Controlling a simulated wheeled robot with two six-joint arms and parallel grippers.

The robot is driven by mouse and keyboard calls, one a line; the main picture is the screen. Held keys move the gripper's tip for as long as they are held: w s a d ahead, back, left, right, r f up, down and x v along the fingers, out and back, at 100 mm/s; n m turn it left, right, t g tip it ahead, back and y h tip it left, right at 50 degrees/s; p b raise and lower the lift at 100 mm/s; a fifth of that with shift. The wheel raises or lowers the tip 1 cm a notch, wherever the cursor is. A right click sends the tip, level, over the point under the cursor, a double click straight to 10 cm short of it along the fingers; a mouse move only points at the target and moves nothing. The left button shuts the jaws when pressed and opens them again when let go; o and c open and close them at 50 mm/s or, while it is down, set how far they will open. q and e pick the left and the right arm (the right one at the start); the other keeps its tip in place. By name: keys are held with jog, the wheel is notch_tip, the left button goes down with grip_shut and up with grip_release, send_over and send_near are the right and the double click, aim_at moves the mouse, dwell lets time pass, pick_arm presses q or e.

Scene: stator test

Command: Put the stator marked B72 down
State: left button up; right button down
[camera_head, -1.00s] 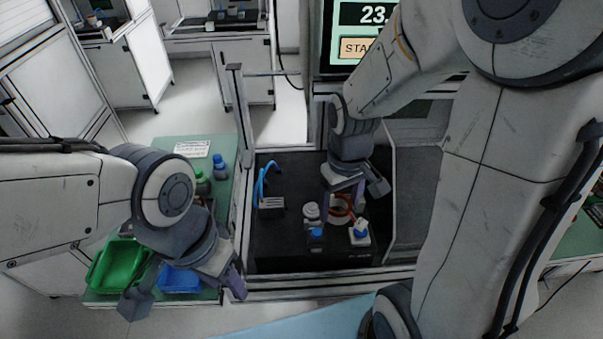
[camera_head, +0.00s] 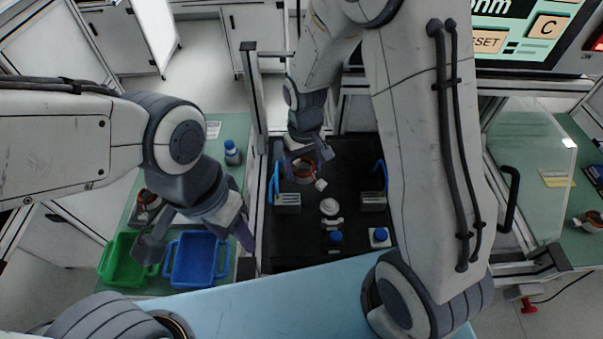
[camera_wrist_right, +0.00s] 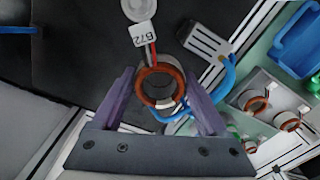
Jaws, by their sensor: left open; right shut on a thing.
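The stator marked B72 (camera_head: 304,177), a copper-wound ring with a white tag on its leads, is in my right gripper (camera_head: 304,163), above the back left of the black test plate (camera_head: 345,152). In the right wrist view the ring (camera_wrist_right: 160,71) sits between the two fingers of my right gripper (camera_wrist_right: 161,101), its tag (camera_wrist_right: 143,35) reading B72. Whether it touches anything below cannot be told. My left gripper (camera_head: 197,240) is open and empty, over the green and blue trays.
A green tray (camera_head: 117,262) and a blue tray (camera_head: 196,259) stand on the left bench. Another stator (camera_head: 148,199) and a blue-capped bottle (camera_head: 232,152) are behind them. Blue-handled clamps (camera_head: 287,203) (camera_head: 373,203) flank a white disc (camera_head: 329,207) on the plate. Another stator (camera_head: 588,222) lies far right.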

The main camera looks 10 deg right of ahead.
aim_at(301, 187)
jog(key=shift+w+a+f, duration=0.4)
jog(key=shift+f+p, duration=0.55)
jog(key=shift+f, duration=1.35)
jog(key=shift+f, duration=0.15)
grip_release()
